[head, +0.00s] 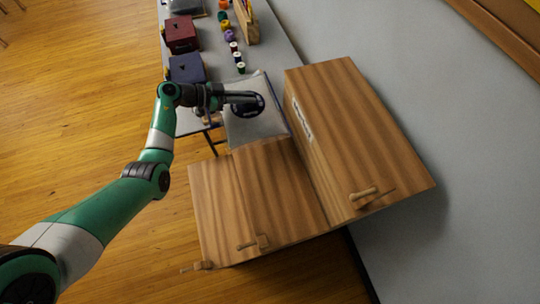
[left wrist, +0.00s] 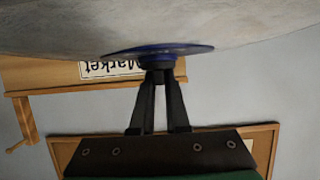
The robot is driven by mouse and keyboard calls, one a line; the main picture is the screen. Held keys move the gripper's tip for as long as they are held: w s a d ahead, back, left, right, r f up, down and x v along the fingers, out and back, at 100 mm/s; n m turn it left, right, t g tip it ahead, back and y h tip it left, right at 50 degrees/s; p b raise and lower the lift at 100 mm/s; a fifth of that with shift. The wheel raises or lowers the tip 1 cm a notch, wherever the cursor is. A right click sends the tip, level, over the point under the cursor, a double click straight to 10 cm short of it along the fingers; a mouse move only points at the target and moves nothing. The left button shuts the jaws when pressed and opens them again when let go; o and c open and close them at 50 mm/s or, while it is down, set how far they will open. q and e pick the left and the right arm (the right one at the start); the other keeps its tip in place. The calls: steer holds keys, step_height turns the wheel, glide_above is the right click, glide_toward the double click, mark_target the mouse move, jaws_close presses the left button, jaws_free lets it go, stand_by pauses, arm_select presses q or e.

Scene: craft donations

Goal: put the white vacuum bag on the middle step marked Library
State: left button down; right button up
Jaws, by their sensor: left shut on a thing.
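The white vacuum bag (head: 243,130) is a pale, puffy square with a dark round valve cap (head: 246,104). My left gripper (head: 250,99) is shut on this cap, which looks blue in the left wrist view (left wrist: 160,50). The bag (left wrist: 60,27) fills the top of that view. In the head view it appears just beyond the far edge of the wooden steps. The middle step (head: 280,185) lies between a low left step (head: 215,205) and a tall right one (head: 350,120). I cannot read a Library label. My right gripper is not in view.
A label reading Market (left wrist: 112,68) shows upside down in the left wrist view. Wooden pegs (head: 363,193) stick out at the steps' near side. A red box (head: 181,35), a blue box (head: 187,68) and several spools (head: 238,57) stand beyond. The low and middle step tops are bare.

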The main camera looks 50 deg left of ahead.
mark_target(263, 125)
arm_select(q)
steer(key=d+f, duration=0.1)
steer(key=d, duration=0.2)
steer(key=s+d+f+b, duration=0.1)
steer(key=d+f, duration=0.1)
steer(key=d, duration=0.1)
steer(key=d+f, duration=0.1)
steer(key=d, duration=0.2)
steer(key=shift+s+f, duration=0.2)
steer(key=shift+f, duration=0.05)
steer(key=d+f+b, duration=0.1)
steer(key=f+b, duration=0.1)
steer(key=f, duration=0.1)
steer(key=d+f+b, duration=0.2)
steer(key=f, duration=0.1)
steer(key=d+f+b, duration=0.2)
steer(key=f, duration=0.1)
steer(key=shift+s+b, duration=0.3)
steer(key=shift+s, duration=0.1)
steer(key=shift+r, duration=0.15)
steer(key=c, duration=0.9)
jaws_free()
